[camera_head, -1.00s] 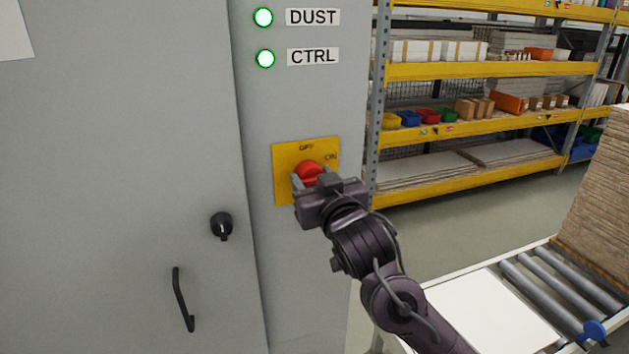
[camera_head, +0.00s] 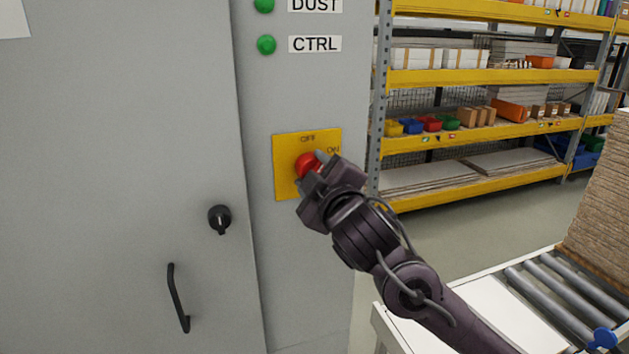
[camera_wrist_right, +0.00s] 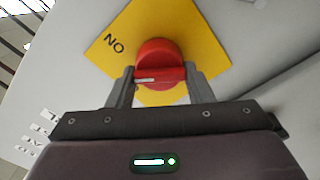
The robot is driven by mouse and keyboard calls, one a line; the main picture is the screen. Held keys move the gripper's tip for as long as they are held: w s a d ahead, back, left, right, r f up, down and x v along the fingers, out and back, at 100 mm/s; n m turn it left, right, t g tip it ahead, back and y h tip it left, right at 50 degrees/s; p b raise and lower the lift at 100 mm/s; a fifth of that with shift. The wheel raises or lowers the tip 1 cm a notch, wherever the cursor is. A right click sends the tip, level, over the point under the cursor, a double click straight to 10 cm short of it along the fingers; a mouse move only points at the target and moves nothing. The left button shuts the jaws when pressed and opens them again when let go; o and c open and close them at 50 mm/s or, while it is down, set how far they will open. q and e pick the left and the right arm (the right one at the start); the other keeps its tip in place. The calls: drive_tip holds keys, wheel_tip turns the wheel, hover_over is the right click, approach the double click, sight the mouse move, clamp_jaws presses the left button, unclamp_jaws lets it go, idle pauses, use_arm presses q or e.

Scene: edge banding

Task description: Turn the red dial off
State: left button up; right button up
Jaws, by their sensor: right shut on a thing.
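The red dial (camera_head: 306,162) sits on a yellow plate (camera_head: 287,186) marked OFF at the top and ON at the right, on the grey cabinet. My right gripper (camera_head: 311,169) is shut on the dial's raised grip bar. In the right wrist view the red dial (camera_wrist_right: 157,60) sits between the two fingers of my gripper (camera_wrist_right: 160,76), and the word ON shows at the left of the plate. The gripper hides part of the dial in the head view. My left gripper is not in view.
Green DUST and CTRL lamps (camera_head: 266,45) above the plate look unlit. A black lock knob (camera_head: 219,219) and handle (camera_head: 178,298) are on the cabinet door. A yellow shelf rack (camera_head: 480,77) stands behind at right, and a roller conveyor (camera_head: 560,285) lies at lower right.

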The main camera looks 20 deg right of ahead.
drive_tip(key=shift+f+n+b, duration=0.2)
drive_tip(key=shift+n+b, duration=1.2)
drive_tip(key=shift+n, duration=2.2)
drive_tip(key=o, duration=1)
drive_tip(key=shift+s, duration=0.1)
drive_tip(key=s, duration=0.7)
drive_tip(key=shift+s, duration=0.3)
